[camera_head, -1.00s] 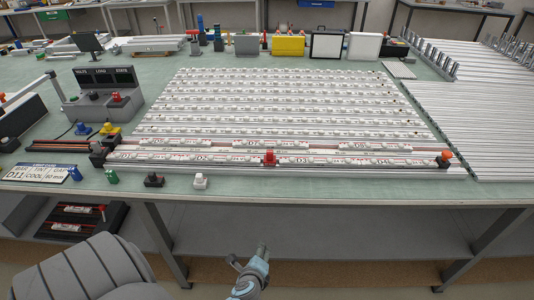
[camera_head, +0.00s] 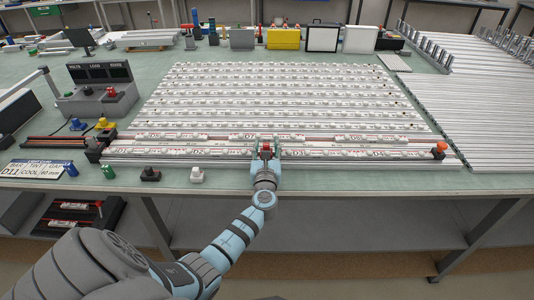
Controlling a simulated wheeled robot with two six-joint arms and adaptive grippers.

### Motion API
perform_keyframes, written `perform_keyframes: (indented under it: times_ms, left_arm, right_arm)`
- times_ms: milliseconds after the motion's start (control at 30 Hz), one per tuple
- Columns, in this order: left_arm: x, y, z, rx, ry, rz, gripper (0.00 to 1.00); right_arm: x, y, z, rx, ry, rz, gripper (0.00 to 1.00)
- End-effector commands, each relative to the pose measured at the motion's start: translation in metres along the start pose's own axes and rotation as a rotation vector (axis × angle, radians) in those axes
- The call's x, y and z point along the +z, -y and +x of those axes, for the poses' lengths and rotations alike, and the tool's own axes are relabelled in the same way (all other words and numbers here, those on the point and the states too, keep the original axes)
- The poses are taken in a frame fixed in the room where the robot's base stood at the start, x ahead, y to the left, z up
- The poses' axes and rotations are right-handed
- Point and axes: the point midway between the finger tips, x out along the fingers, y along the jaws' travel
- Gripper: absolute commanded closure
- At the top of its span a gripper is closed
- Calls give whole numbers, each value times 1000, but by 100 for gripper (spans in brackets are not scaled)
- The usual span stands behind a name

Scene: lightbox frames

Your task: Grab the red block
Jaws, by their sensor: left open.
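The red block (camera_head: 266,147) sits on the front white rail (camera_head: 205,152) near the middle of the green table. My left gripper (camera_head: 265,151) is at the rail, with its fingers around or close beside the block. It is open. The gripper hides the lower part of the block, so contact cannot be told. My right gripper is not in view.
Rows of white strips (camera_head: 285,95) lie behind the front rail. An orange knob (camera_head: 441,146) stands at the rail's right end.

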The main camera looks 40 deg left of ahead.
Motion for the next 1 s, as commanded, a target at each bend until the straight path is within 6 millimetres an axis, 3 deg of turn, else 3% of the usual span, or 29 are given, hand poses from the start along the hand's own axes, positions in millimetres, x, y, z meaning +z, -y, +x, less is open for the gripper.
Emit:
perform_keyframes:
  times_ms: [233, 500, 833, 1000]
  left_arm:
    - [-1, 0, 7, 0, -1, -2, 58]
    - [-1, 0, 7, 0, -1, -1, 100]
    - [1, 0, 6, 0, -1, -2, 100]
    - [21, 0, 7, 0, 0, -2, 100]
  right_arm:
    - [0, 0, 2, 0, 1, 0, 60]
    - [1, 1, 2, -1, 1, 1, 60]
    - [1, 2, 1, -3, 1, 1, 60]
    - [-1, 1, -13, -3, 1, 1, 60]
